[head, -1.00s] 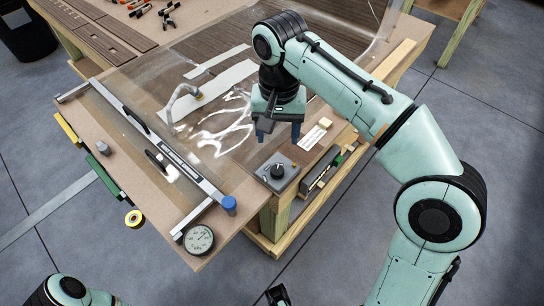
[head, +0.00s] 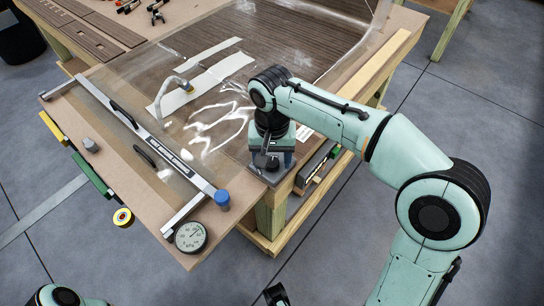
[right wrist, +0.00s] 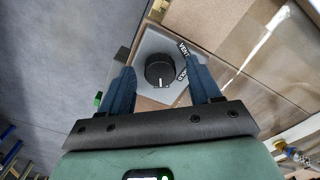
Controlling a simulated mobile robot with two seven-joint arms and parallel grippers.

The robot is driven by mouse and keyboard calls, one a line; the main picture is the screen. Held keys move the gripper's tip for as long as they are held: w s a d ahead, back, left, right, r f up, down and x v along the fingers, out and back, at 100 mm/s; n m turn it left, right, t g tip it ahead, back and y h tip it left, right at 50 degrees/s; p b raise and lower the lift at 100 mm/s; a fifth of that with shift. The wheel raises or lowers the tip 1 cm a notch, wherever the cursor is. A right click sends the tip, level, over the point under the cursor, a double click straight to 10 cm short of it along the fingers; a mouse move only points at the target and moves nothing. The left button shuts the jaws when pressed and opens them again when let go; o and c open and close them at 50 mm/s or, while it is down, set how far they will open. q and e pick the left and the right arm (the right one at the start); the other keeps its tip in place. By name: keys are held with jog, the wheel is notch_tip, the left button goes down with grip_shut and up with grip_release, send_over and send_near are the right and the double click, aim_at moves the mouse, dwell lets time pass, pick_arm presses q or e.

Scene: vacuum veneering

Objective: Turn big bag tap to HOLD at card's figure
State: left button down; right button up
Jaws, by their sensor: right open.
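The big bag tap is a black round knob (right wrist: 160,70) on a grey plate (right wrist: 150,48) at the table's near corner. A pale pointer line on the knob faces the bottom of the right wrist view. "VENT" is readable on the plate; another label is partly covered by a finger. My right gripper (right wrist: 158,68) is open, its blue fingers on either side of the knob; I cannot tell whether they touch it. In the head view the right gripper (head: 271,160) is over the tap plate (head: 272,177). A white card (head: 304,133) lies partly hidden behind my right arm.
A round dial gauge (head: 190,237) sits at the table's front corner, its figures too small to read. A metal bar (head: 150,140) with a blue end knob (head: 222,198) lies across the bag's edge.

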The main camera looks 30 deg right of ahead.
jog(key=c, duration=1)
jog(key=shift+c, duration=0.2)
jog(key=shift+r+n+p, duration=0.15)
jog(key=shift+n+p, duration=0.65)
jog(key=shift+n, duration=0.2)
jog(key=n+p, duration=0.1)
jog(key=n, duration=0.1)
jog(key=shift+n+p, duration=0.3)
jog(key=n+p, duration=0.1)
jog(key=n, duration=0.2)
jog(key=shift+n+p, duration=0.3)
jog(key=shift+p, duration=0.05)
jog(key=shift+n+p, duration=0.7)
jog(key=shift+n, duration=1.2)
